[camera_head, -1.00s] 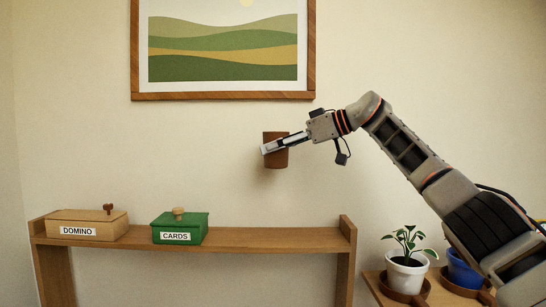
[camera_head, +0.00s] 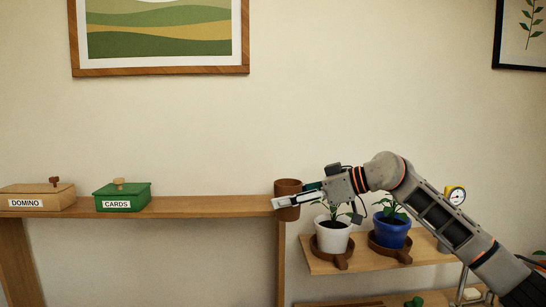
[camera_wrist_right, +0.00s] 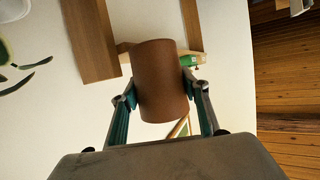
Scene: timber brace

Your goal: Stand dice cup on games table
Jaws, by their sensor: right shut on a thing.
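The dice cup (camera_head: 288,187) is a plain brown cylinder, upright in the head view. My right gripper (camera_head: 290,198) is shut on its sides; the cup also fills the middle of the right wrist view (camera_wrist_right: 163,75), between the two fingers (camera_wrist_right: 160,88). The games table (camera_head: 225,206) is a long wooden table with a green CARDS box and a DOMINO box on top. The cup overlaps the table's right end in the head view and hides its corner. Whether it touches the table I cannot tell. My left gripper is out of view.
The green CARDS box (camera_head: 122,197) and tan DOMINO box (camera_head: 38,198) stand further left; the tabletop between CARDS and the cup is clear. A white pot (camera_head: 332,238) and blue pot (camera_head: 391,232) stand on a lower wooden shelf (camera_head: 435,250), under and behind my right arm.

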